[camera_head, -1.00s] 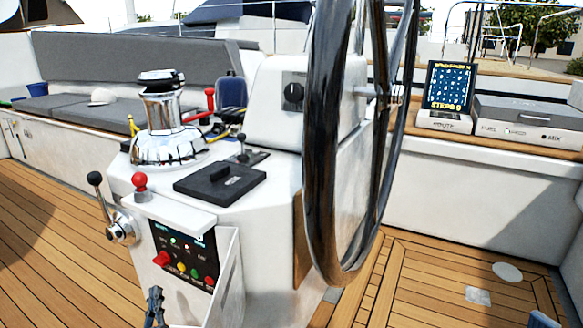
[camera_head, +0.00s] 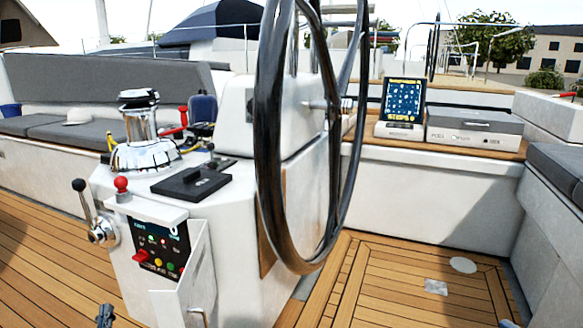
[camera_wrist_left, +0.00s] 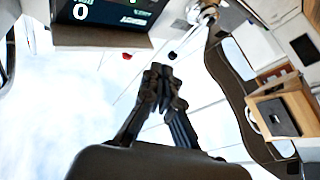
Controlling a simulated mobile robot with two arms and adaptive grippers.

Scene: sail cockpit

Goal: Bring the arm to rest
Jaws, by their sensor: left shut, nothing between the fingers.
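My left gripper (camera_head: 105,316) shows at the bottom edge of the head view, left of the helm console (camera_head: 235,240) and below its panel. In the left wrist view its dark fingers (camera_wrist_left: 161,75) are together with nothing between them, and it touches nothing that I can see. Most of the left arm is out of the head view. A small grey tip at the bottom right edge of the head view may be part of my right gripper (camera_head: 508,323); too little shows to tell its state.
The console carries a winch (camera_head: 142,135), a chrome lever (camera_head: 88,213), a red-knobbed lever (camera_head: 121,185) and a lit button panel (camera_head: 158,245) beside an open white flap (camera_head: 197,270). The big black wheel (camera_head: 268,130) stands upright. Teak floor (camera_head: 395,290) is clear at right.

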